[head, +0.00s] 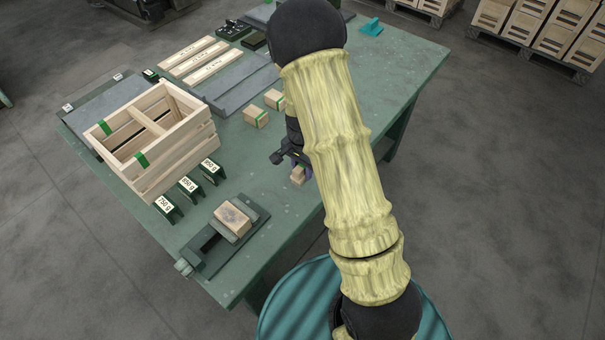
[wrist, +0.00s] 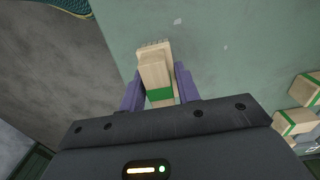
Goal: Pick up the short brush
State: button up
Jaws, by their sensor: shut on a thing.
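The short brush (wrist: 155,70) is a pale wooden block with a green band and a comb-like edge at its far end. In the wrist view it sits between the two purple fingers of my gripper (wrist: 159,82), which is shut on it. In the head view my gripper (head: 291,163) is over the table's near right part, and the pale end of the brush (head: 298,175) shows below it. My arm hides part of the gripper there. I cannot tell whether the brush touches the table.
Two green-banded wooden blocks (head: 256,116) stand on the green table (head: 410,62) further back. A slatted wooden crate (head: 190,158) stands left, with weight-labelled green blocks (head: 189,187) before it. A dark fixture (head: 207,240) holding a wooden block (head: 232,220) lies at the near edge.

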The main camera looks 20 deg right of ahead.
notch_tip(320, 180, up, 7)
jog(key=shift+f, duration=0.15)
dwell(0.4)
jog(key=shift+o, duration=1.1)
jog(key=shift+c, duration=0.5)
